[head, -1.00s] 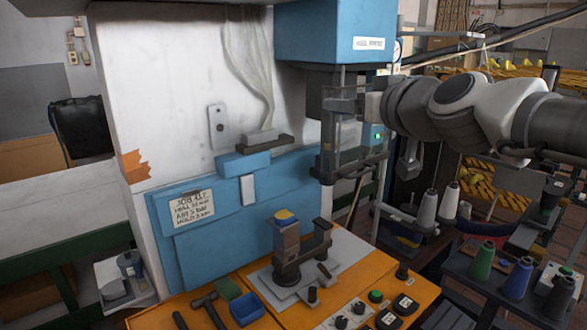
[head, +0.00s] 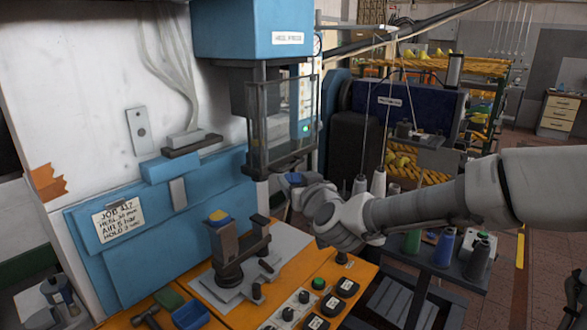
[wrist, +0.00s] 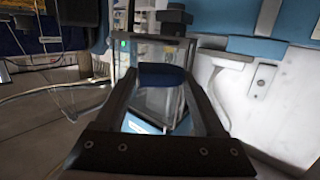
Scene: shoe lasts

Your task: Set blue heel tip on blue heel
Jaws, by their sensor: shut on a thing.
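My gripper (head: 291,183) is raised to the right of the press fixture, in front of the press's clear guard. In the wrist view my gripper (wrist: 161,85) is shut on a dark blue piece, the blue heel tip (wrist: 162,74), held across its fingertips. The tip also shows small in the head view (head: 294,178).
The blue press head (head: 252,30) and its clear guard (head: 283,118) hang behind the fixture. The orange bench (head: 325,270) carries black buttons, a blue tray (head: 190,314) and a hammer (head: 147,316). Thread cones (head: 445,247) stand at right.

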